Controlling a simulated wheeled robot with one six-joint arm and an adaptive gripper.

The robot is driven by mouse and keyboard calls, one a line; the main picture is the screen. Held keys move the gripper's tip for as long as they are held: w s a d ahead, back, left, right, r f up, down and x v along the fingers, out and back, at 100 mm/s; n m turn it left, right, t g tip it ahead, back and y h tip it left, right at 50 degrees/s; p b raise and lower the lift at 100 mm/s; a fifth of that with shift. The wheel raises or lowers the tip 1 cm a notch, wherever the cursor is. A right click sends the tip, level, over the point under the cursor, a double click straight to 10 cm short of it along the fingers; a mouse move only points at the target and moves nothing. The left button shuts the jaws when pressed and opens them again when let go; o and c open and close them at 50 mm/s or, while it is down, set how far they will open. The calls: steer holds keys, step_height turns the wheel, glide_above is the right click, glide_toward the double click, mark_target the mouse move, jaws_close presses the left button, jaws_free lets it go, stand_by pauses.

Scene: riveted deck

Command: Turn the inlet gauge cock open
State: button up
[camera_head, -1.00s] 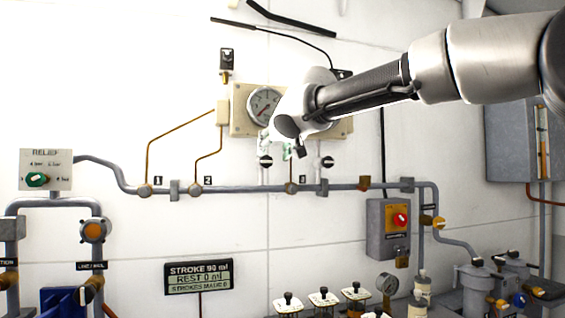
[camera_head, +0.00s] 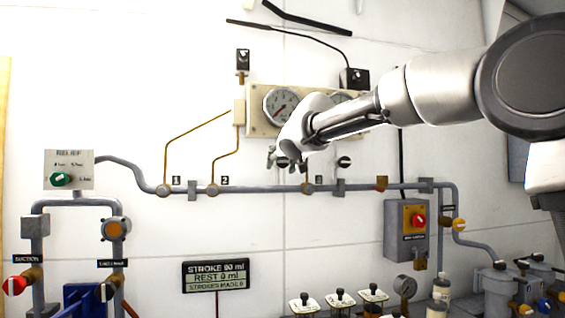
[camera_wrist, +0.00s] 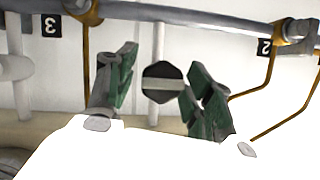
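Two black round cocks with a pale bar sit below the two gauges: the left cock (camera_head: 283,162) and the right cock (camera_head: 344,162). I cannot read a label saying which is the inlet gauge cock. My gripper (camera_head: 287,158) is in front of the left cock. In the wrist view, that same left cock (camera_wrist: 163,84) shows between my green-padded fingers (camera_wrist: 160,88), its bar lying across the picture. The fingers are open, one on each side, with a visible gap to the knob on the left; on the right the finger looks close, and contact cannot be told.
The left gauge (camera_head: 281,106) is clear; my wrist partly covers the right one. A grey pipe (camera_head: 260,189) runs below the cocks, with thin brass tubes (camera_head: 239,146) to the left. A switch box (camera_head: 407,228) with a red knob stands lower right.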

steer(key=c, duration=0.8)
steer(key=n+h, duration=0.2)
steer(key=n, duration=0.1)
steer(key=shift+a+t, duration=0.1)
steer(key=shift+t, duration=0.3)
steer(key=n+h, duration=0.1)
steer(key=n, duration=0.2)
steer(key=shift+t+h, duration=0.4)
steer(key=n+t+h, duration=0.1)
steer(key=n, duration=0.2)
steer(key=shift+a+f+h, duration=0.1)
steer(key=shift+f+h, duration=0.05)
steer(key=shift+h, duration=0.25)
steer(key=n+t+h, duration=0.1)
steer(key=n, duration=0.3)
steer(key=shift+t, duration=0.4)
